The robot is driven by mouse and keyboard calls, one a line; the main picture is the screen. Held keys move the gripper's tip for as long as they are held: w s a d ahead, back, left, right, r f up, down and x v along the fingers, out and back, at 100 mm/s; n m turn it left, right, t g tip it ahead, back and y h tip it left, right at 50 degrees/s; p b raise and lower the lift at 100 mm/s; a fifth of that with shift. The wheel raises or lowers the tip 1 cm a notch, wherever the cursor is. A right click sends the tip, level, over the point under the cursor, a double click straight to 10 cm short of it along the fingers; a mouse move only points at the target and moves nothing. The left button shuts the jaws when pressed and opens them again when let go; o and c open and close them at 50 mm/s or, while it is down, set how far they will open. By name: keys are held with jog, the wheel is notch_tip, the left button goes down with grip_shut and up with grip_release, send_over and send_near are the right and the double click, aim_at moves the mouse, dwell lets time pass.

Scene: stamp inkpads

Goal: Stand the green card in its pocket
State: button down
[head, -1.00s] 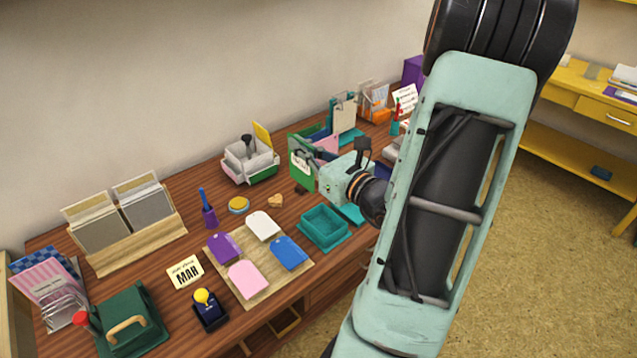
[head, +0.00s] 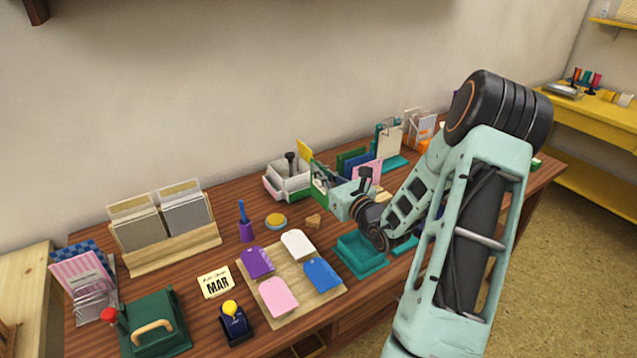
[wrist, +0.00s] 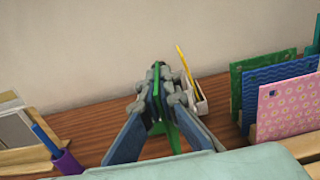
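My gripper (head: 329,183) is shut on the green card, holding it near the white caddy. The green card (wrist: 156,80) shows nearly edge-on between my fingers (wrist: 160,95) in the wrist view. In the head view the card (head: 319,194) is partly hidden by my fingers. Standing cards in blue (head: 357,164), green and pink (head: 366,173) are just right of my gripper. In the wrist view the green (wrist: 236,88), blue (wrist: 275,75) and pink (wrist: 288,107) ones stand in a wooden holder. I cannot tell which pocket is the green card's own.
The white caddy (head: 284,180) with a yellow piece stands behind my gripper. A teal tray (head: 361,264) sits below my arm. Tags on a wooden board (head: 330,300) and a two-panel wooden rack (head: 170,258) are to the left. Bare wood lies near the heart-shaped piece (head: 313,221).

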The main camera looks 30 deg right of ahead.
aim_at(318, 182)
jog(key=shift+w+f+b, duration=0.15)
jog(key=shift+f+b, duration=0.05)
jog(key=shift+f, duration=0.75)
jog(key=shift+w+f+b, duration=0.15)
jog(key=shift+f, duration=0.75)
jog(key=shift+f, duration=0.2)
jog(key=c, duration=2.2)
grip_release()
jog(key=shift+o, duration=0.2)
jog(key=shift+r, duration=0.1)
